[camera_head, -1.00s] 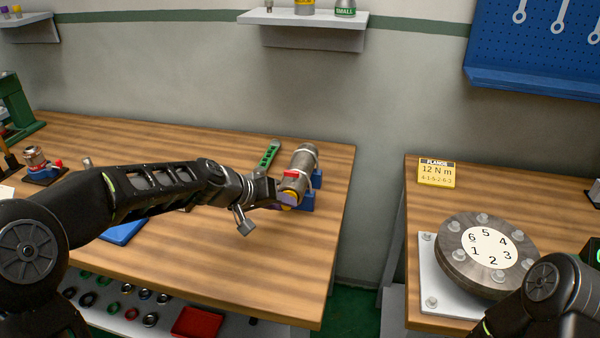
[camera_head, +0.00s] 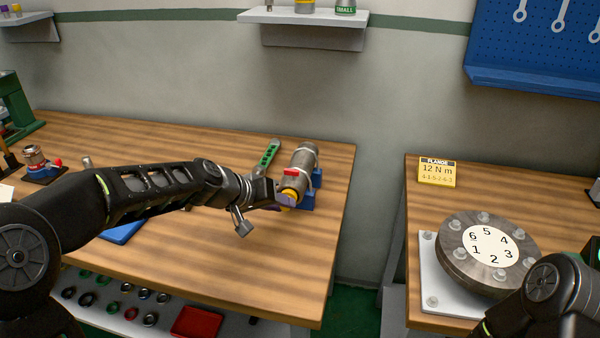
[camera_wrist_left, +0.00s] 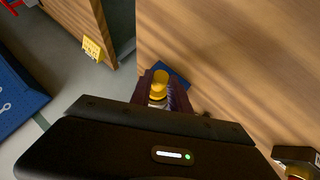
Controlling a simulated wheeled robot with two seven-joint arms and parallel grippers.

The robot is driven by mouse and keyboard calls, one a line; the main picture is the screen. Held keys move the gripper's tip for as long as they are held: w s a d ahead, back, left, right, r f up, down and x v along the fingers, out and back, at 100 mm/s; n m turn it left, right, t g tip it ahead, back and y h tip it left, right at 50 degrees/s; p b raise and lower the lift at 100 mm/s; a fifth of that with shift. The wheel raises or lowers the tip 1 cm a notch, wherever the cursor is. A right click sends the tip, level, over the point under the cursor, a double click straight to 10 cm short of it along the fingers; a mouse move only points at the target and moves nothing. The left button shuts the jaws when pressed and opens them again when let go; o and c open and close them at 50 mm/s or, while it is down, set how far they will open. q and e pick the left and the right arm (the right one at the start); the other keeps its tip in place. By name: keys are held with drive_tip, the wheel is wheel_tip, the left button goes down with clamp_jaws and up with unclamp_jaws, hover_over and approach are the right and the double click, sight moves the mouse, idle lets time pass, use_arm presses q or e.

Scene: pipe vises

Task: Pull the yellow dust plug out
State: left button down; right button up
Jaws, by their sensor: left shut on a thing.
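The yellow dust plug (camera_head: 290,194) is at the near end of a grey metal pipe (camera_head: 301,161), which has a red part on it and lies in a blue holder (camera_head: 308,202). My left gripper (camera_head: 284,199) is at this near end, shut on the plug. In the left wrist view the yellow plug (camera_wrist_left: 160,78) lies between the dark fingers (camera_wrist_left: 163,93). I cannot tell whether the plug is still seated in the pipe. My right gripper is out of view; only part of my right arm shows at the lower right.
A green tool (camera_head: 267,157) lies left of the pipe on the wooden bench (camera_head: 250,258). A blue mat (camera_head: 122,232) lies under my left arm. A numbered flange (camera_head: 488,250) sits on the right bench, across a gap. The front of the left bench is clear.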

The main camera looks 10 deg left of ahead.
use_arm(q)
drive_tip(key=shift+s, duration=0.25)
idle(0.4)
drive_tip(key=shift+s+b, duration=0.85)
drive_tip(key=shift+s, duration=0.55)
drive_tip(key=shift+r, duration=0.1)
drive_tip(key=s+r+p, duration=0.2)
drive_tip(key=s+r, duration=0.2)
drive_tip(key=s, duration=0.1)
drive_tip(key=shift+a+r, duration=0.2)
drive_tip(key=shift+r, duration=0.2)
